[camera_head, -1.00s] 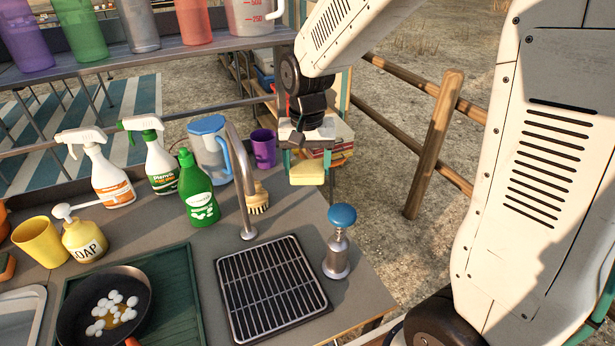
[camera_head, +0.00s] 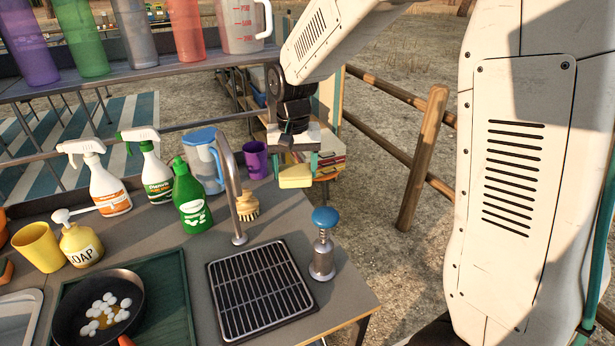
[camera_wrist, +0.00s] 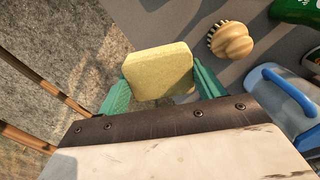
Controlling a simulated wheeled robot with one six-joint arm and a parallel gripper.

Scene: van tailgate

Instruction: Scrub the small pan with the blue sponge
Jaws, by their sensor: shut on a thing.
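My gripper (camera_head: 296,166) is shut on a yellow sponge (camera_head: 295,178), held beyond the counter's back right edge. In the wrist view the sponge (camera_wrist: 160,72) sits between the green fingers. No blue sponge is recognisable in view. A dark pan (camera_head: 68,318) lies at the lower left on a green drying tray (camera_head: 176,290), with white foam blobs and a brownish patch inside. Its orange handle is cut off at the bottom edge. My gripper is far to the right of the pan and behind it.
A blue-topped dispenser (camera_head: 323,250) stands right of the black grate (camera_head: 260,290). A shelf of cups runs behind.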

